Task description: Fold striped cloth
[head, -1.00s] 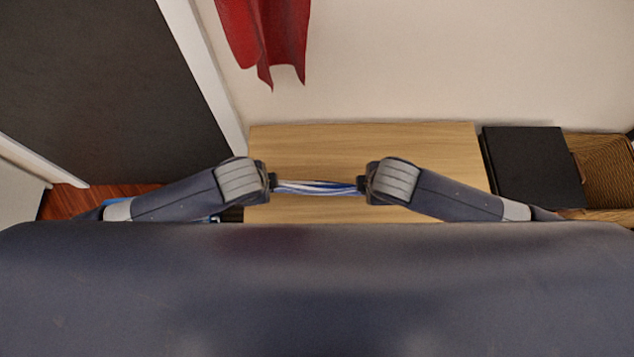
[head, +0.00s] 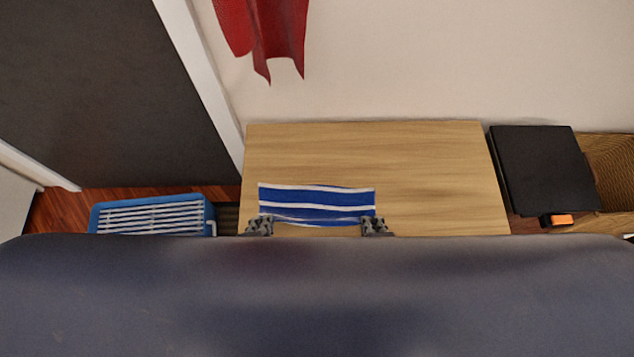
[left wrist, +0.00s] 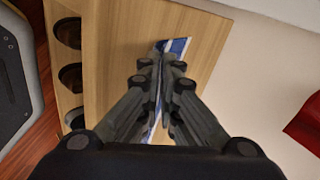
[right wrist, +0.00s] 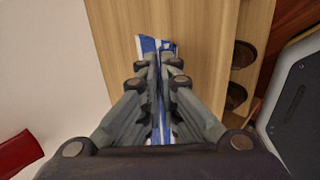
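The blue and white striped cloth (head: 318,199) is spread as a flat wide strip at the near part of the wooden table top, its stripes running left to right. My left gripper (head: 259,224) is at its near left corner, and my right gripper (head: 376,226) is at its near right corner. In the left wrist view, the fingers (left wrist: 161,68) are nearly together with a strip of cloth (left wrist: 178,46) between them. The right wrist view shows the same, with the fingers (right wrist: 160,66) closed on the cloth (right wrist: 148,44). The cloth's near edge is partly hidden by the grippers.
The table top (head: 430,170) is clear behind and beside the cloth. A blue crate (head: 208,218) stands on the floor at left. A black box (head: 540,170) and a wicker basket (head: 612,165) are at right. Red fabric (head: 265,30) hangs on the wall.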

